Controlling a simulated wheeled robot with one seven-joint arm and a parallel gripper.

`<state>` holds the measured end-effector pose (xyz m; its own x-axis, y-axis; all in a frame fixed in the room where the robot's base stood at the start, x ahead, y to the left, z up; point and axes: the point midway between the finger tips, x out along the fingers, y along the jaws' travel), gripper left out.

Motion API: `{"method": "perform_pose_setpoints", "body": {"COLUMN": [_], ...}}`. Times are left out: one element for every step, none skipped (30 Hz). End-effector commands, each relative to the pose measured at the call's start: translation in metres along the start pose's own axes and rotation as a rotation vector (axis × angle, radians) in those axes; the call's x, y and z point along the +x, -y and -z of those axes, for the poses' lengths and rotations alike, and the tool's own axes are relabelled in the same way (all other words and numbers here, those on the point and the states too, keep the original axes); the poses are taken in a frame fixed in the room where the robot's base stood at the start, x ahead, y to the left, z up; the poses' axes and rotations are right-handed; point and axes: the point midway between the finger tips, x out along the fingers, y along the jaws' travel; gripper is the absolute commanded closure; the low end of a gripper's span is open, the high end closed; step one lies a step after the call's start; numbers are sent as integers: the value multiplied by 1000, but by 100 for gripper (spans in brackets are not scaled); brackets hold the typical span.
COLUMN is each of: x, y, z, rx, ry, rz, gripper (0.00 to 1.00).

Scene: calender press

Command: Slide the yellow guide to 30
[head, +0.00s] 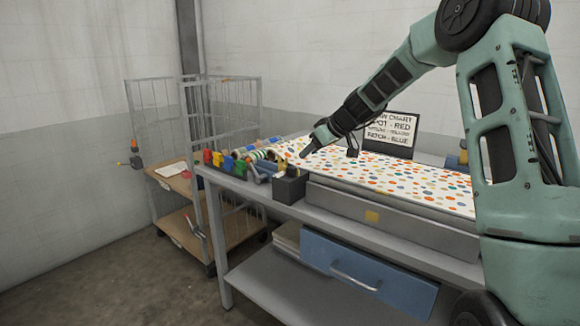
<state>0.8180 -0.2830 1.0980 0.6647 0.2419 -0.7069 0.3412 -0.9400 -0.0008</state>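A small yellow patch (371,216) shows on the front face of the long grey bed (420,232); I cannot tell whether it is the yellow guide. No number scale or 30 mark can be read. My gripper (328,153) is above the far left part of the spotted sheet (400,181), its two dark fingers spread apart with nothing visible between them. It is up and to the left of the yellow patch, apart from it.
A black box (290,188) and several coloured items (229,163) stand at the table's left end. A chart sign (391,131) stands behind the sheet. A blue drawer (366,275) is below. A wire cart (160,175) stands left; floor in front of it is clear.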

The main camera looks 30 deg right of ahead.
Motion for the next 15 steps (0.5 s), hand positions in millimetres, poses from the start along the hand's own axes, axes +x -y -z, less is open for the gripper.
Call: {"method": "perform_pose_setpoints", "body": {"x": [11, 18, 26, 32, 38, 47, 53, 59, 66, 72, 77, 83, 87, 91, 96], "y": [1, 1, 1, 1, 1, 1, 2, 2, 1, 1, 1, 1, 1, 0, 0], "z": [2, 1, 1, 1, 2, 1, 1, 1, 1, 1, 1, 1, 1, 1, 1], "rx": [1, 1, 0, 0, 0, 2, 1, 0, 0, 1, 1, 0, 0, 0, 0], "ry": [1, 2, 3, 2, 1, 2, 2, 2, 2, 2, 2, 2, 1, 2, 1], "rz": [4, 5, 3, 4, 4, 4, 4, 4, 3, 3, 3, 2, 1, 1, 0], "gripper": [60, 60, 60, 60, 60, 60, 60, 60, 60, 60, 60, 60, 60, 60, 60]}}
